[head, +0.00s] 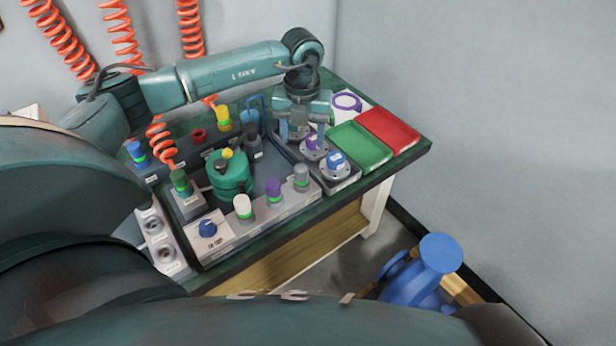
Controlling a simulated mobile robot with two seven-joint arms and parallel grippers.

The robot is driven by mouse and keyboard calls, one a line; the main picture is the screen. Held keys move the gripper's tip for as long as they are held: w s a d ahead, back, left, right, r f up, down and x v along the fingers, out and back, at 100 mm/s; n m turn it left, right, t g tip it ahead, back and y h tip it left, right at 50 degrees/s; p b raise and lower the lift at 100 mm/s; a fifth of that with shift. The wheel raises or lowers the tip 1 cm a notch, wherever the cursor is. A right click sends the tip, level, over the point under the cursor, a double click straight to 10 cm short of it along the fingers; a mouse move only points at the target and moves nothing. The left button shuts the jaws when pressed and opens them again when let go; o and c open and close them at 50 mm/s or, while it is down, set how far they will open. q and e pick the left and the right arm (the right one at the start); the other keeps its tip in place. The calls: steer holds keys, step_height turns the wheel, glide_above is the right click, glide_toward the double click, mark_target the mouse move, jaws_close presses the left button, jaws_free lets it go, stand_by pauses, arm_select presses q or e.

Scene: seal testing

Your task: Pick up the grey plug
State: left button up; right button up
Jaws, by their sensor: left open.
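A light grey plug (301,175) with a green ring stands upright at the right end of the front row of holders. A darker grey plug (252,136) stands further back, near the green round vessel. My left gripper (302,122) points down above the back of the dark strip of round metal flanges, open. It is behind the light grey plug and apart from it. The flange right under the gripper is partly hidden by the fingers, so I cannot tell what sits in it. My right gripper is not in view.
A purple plug (273,188) and a white plug (243,206) share the front row. Purple (312,142) and blue (336,160) parts sit on the flanges. A green tray (360,145) and red tray (388,130) lie at right. The green vessel (229,175) stands left of centre.

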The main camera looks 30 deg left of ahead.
arm_select(q)
glide_above(301, 168)
steer(key=f, duration=0.5)
steer(key=shift+w+d, duration=0.1)
steer(key=shift+w, duration=0.3)
steer(key=shift+s+f, duration=0.2)
steer(key=shift+f, duration=1.1)
steer(key=shift+s+f, duration=0.15)
steer(key=shift+f, duration=1.15)
steer(key=shift+c, duration=0.5)
steer(key=c, duration=1)
